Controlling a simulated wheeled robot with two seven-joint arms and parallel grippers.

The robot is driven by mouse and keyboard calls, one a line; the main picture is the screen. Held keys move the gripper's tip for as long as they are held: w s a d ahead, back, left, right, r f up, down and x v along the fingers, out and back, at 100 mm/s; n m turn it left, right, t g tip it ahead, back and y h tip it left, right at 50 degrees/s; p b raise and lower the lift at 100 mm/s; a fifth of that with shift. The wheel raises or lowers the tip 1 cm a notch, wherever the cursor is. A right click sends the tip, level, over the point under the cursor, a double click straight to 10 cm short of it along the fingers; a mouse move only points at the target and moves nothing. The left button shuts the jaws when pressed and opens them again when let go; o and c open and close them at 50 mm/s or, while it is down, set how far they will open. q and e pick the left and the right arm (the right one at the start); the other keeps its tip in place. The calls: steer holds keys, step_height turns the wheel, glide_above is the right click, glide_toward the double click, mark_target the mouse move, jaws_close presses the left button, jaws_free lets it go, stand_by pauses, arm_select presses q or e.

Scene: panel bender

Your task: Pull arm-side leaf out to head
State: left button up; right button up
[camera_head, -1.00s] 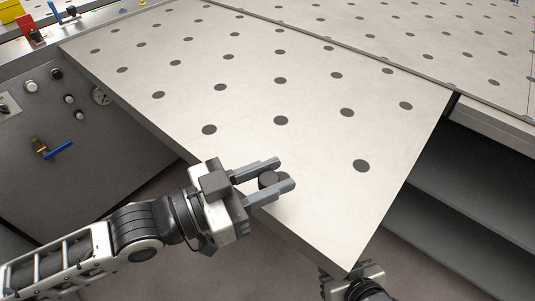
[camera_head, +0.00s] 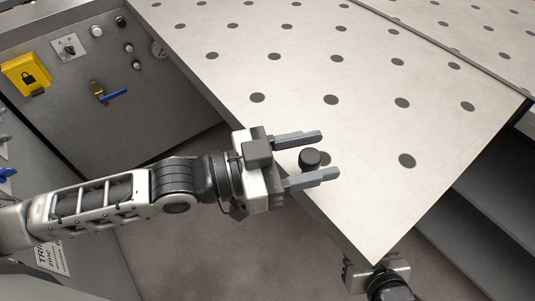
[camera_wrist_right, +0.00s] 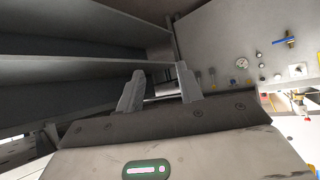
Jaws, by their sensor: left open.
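The leaf (camera_head: 375,190) is a pale flat metal panel with rows of dark round spots, its near corner pointing toward me in the head view. A short dark knob (camera_head: 309,158) stands on it near its left edge. My left gripper (camera_head: 331,155) is open over that edge, with one finger on each side of the knob and gaps between. My right gripper (camera_head: 375,268) is at the leaf's near corner, its fingers hidden there. In the right wrist view its fingers (camera_wrist_right: 160,85) stand apart, with a pale cylinder (camera_wrist_right: 167,88) seen between them; contact is unclear.
A grey cabinet panel (camera_head: 150,100) with a blue-handled valve (camera_head: 110,97), knobs and a yellow lock sign (camera_head: 26,74) stands on the left. A further spotted table surface (camera_head: 470,30) lies beyond a seam. Dark shelves (camera_head: 480,210) are at the right. Bare floor (camera_head: 220,255) shows below.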

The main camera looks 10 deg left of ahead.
arm_select(q)
steer(key=shift+s+a, duration=0.2)
steer(key=shift+a, duration=0.3)
steer(key=b+v, duration=0.2)
steer(key=v, duration=1.3)
arm_select(e)
steer(key=shift+w+a+f, duration=0.15)
steer(key=shift+a+f, duration=0.2)
arm_select(q)
steer(key=shift+w, duration=0.1)
arm_select(e)
steer(key=shift+d+f, duration=0.1)
steer(key=shift+f, duration=0.1)
